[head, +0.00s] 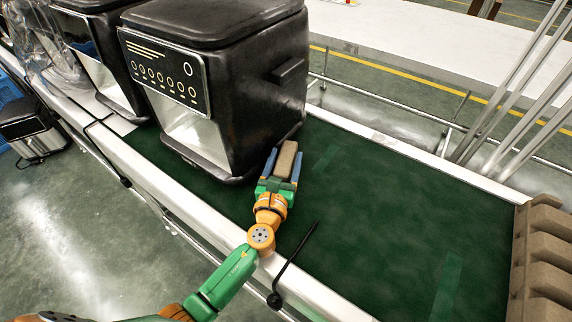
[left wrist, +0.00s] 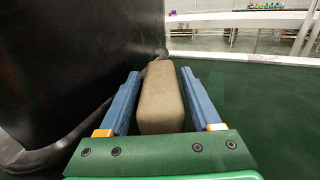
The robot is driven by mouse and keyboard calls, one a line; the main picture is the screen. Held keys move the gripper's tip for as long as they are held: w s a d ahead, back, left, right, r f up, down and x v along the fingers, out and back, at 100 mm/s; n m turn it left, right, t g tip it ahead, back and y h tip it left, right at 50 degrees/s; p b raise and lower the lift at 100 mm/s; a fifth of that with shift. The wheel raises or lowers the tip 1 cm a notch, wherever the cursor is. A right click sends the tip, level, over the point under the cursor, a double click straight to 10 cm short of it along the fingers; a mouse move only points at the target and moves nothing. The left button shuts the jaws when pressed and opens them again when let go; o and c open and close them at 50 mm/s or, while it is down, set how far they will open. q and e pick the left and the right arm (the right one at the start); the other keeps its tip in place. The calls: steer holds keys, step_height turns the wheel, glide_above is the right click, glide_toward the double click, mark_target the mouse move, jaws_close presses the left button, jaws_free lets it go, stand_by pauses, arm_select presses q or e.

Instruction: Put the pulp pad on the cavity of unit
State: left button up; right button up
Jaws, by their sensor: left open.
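A tan-brown block, which I take as the pulp pad (head: 286,159), is beside the lower right corner of the nearest black fryer unit (head: 240,70). My left gripper (head: 281,168) is open, with one blue finger on each side of the block. In the left wrist view the block (left wrist: 161,98) lies lengthwise between the two fingers (left wrist: 160,95), with a narrow gap on each side. The fryer's dark wall (left wrist: 70,60) fills the left of that view. I cannot make out a cavity in the unit. My right gripper is not in view.
The green conveyor belt (head: 380,210) is clear to the right of the fryer, up to a stepped brown pulp piece (head: 540,260) at the right edge. More fryers (head: 95,50) stand behind left. A metal rail (head: 190,215) with a thin black rod (head: 297,255) runs along the near side.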

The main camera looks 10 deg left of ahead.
arm_select(q)
jaws_close()
steer(key=shift+r, duration=0.1)
